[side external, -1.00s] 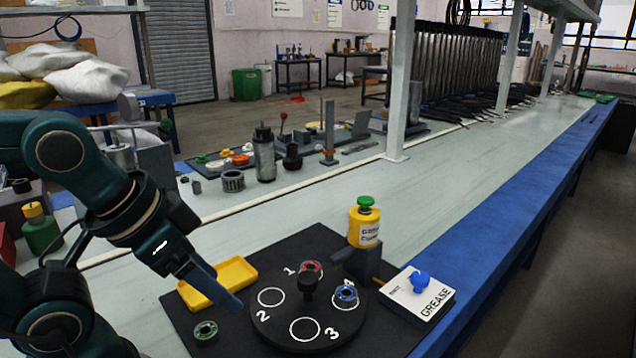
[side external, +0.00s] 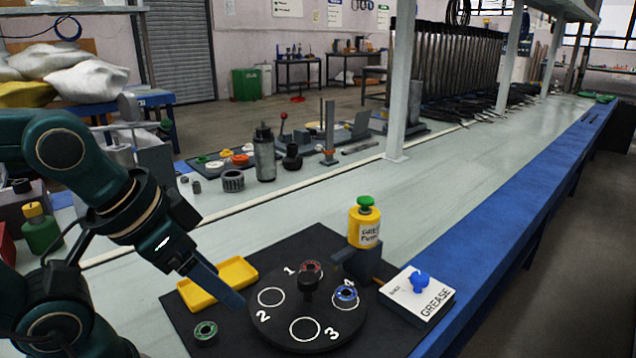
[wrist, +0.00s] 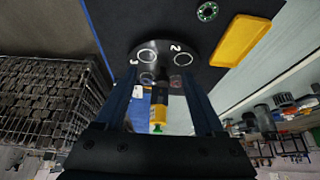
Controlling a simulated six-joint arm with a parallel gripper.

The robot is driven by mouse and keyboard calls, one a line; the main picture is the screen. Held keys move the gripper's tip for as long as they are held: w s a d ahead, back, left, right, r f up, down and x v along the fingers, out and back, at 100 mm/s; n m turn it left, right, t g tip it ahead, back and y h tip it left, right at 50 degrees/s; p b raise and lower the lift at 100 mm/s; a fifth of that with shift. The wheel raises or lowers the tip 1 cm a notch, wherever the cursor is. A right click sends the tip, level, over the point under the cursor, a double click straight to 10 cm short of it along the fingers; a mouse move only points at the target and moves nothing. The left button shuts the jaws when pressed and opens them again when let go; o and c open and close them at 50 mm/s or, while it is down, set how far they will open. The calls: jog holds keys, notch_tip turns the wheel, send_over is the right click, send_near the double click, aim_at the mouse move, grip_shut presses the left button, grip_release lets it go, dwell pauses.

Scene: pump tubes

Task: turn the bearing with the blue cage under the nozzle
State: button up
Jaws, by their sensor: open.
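The bearing with the blue cage (side external: 346,293) sits at position 4 of the round black turntable (side external: 271,322), on its right side. A red-caged bearing (side external: 311,268) sits at position 1; circles 2 and 3 are empty. A dark knob (side external: 308,287) stands at the turntable's centre. The yellow grease pump (side external: 365,226) with a green cap stands behind, and its dark block (side external: 358,263) reaches toward the rim between 1 and 4. My gripper (side external: 240,308) is open and empty near the turntable's left edge, by circle 2. Its two fingers also show in the wrist view (wrist: 160,85).
A green-caged bearing (side external: 205,331) lies on the black mat (side external: 185,306) at left. A yellow tray (side external: 218,284) lies behind my gripper. A white grease box (side external: 418,300) with a blue knob is at right.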

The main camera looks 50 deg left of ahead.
jog(key=w+r+m, duration=0.4)
jog(key=m, duration=0.1)
jog(key=m+g, duration=0.4)
jog(key=g, duration=0.2)
send_over(308, 276)
notch_tip(308, 276, down, 8)
jog(key=shift+r, duration=0.2)
jog(key=shift+f, duration=2.65)
grip_shut()
